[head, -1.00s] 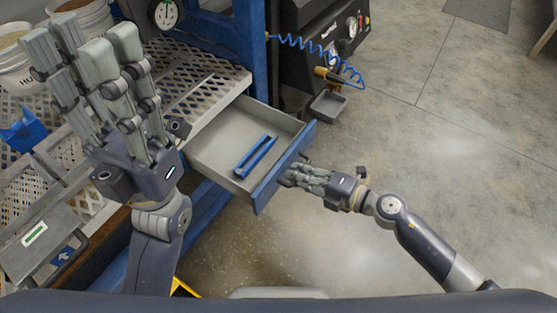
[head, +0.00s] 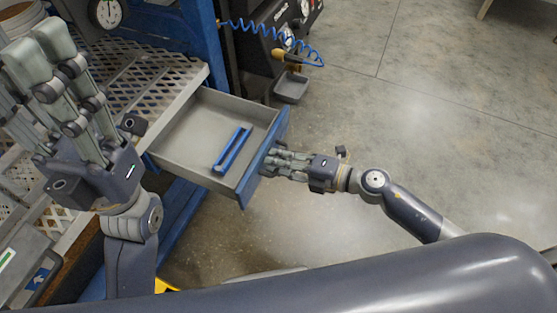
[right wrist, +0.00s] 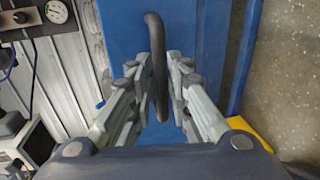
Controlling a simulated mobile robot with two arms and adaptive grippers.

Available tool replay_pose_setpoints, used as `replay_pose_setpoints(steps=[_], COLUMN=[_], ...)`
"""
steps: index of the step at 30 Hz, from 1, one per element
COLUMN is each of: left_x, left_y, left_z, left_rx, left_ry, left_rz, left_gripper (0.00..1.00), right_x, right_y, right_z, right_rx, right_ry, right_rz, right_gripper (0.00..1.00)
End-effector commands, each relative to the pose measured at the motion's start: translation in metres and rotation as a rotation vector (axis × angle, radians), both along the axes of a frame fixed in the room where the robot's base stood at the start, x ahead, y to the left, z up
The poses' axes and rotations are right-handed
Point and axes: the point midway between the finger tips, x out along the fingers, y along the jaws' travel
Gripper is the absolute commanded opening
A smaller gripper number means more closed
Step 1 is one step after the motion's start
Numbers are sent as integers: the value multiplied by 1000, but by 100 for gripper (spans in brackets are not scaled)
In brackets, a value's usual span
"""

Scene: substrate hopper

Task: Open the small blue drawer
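The small blue drawer stands pulled out from the bench, with a grey tray inside and a blue front (head: 264,160). A blue tool-like piece (head: 232,149) lies in it. My right gripper (head: 277,160) is at the outer side of the drawer front. In the right wrist view, the dark curved handle (right wrist: 157,62) on the blue front (right wrist: 205,40) stands between my right gripper's fingers (right wrist: 153,72). The fingers are apart, with a gap visible beside the handle. My left gripper (head: 50,50) is raised at the left of the head view, fingers spread and empty.
The perforated bench top (head: 150,85) lies behind the drawer at the left. A blue post (head: 195,40) rises beside it. A small grey bin (head: 291,87) stands on the floor beyond the drawer. The concrete floor at the right is clear.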

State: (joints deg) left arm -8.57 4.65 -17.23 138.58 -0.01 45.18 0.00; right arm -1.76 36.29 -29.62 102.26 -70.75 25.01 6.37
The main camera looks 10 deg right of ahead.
Motion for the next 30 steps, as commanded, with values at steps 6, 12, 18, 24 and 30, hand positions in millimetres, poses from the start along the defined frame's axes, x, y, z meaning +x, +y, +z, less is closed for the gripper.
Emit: replay_pose_setpoints(steps=[6, 12, 18, 24, 30], left_x=[0, 0, 1, 0, 0], left_y=[1, 0, 0, 0, 0], left_z=[-2, -2, -2, -2, -2], left_rx=[0, 0, 0, 0, 0], left_ry=[6, 6, 6, 6, 6], left_rz=[1, 1, 0, 0, 0], left_gripper=[40, 40, 40, 40, 40], right_x=[-5, -26, -47, -60, -65], right_y=[-7, -37, -70, -91, -98], right_z=[0, 7, 16, 22, 24], right_rx=[-2, -3, -1, -1, 0], right_ry=[3, 6, 6, 3, 0], right_rz=[-1, -1, 0, 0, 1], right_gripper=[17, 17, 17, 17, 17])
